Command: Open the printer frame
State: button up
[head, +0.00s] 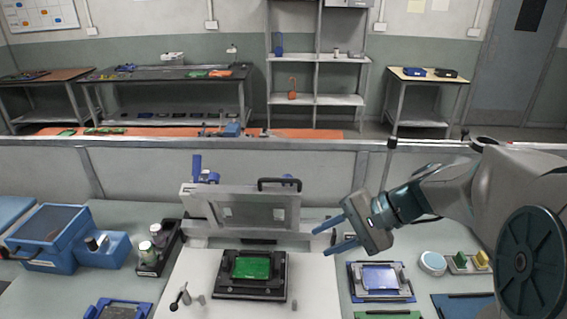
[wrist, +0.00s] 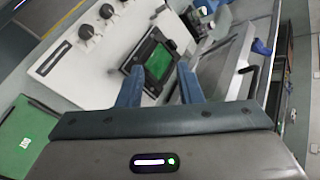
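The printer frame (head: 190,215) is a light grey frame with a window, tilted up at the back of the white printer base (head: 195,265). It has a black handle (head: 279,182) on its top edge. A green board (head: 251,266) sits in a black holder (head: 251,290) on the base. My gripper (head: 334,236) is open and empty, to the right of the frame and apart from it. In the wrist view, the two blue fingers (wrist: 160,90) are spread, with the green board beyond them and the frame (wrist: 225,65) to the right.
A blue box (head: 50,240) and a black bottle rack (head: 160,255) stand at the left. A blue fixture with a board (head: 380,278), a round white dish (head: 433,262) and small blocks lie at the right.

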aim_at(289, 181)
jog(key=w+d+r+m+t+y+p, duration=0.1)
jog(key=w+d+r+m+t+y, duration=0.15)
jog(key=w, duration=0.25)
jog(key=w+d+r+m+t+y+p, duration=0.1)
jog(key=w+r+t, duration=0.15)
jog(key=w, duration=0.25)
jog(key=shift+m+g+y, duration=0.25)
jog(key=shift+g, duration=0.15)
jog(key=p+x, duration=0.1)
jog(key=x, duration=0.3)
jog(key=p+x, duration=0.1)
jog(key=x, duration=0.4)
jog(key=r+p+x, duration=0.1)
jog(key=x, duration=0.4)
jog(key=shift+w+p, duration=0.2)
jog(key=shift+p, duration=0.1)
grip_shut()
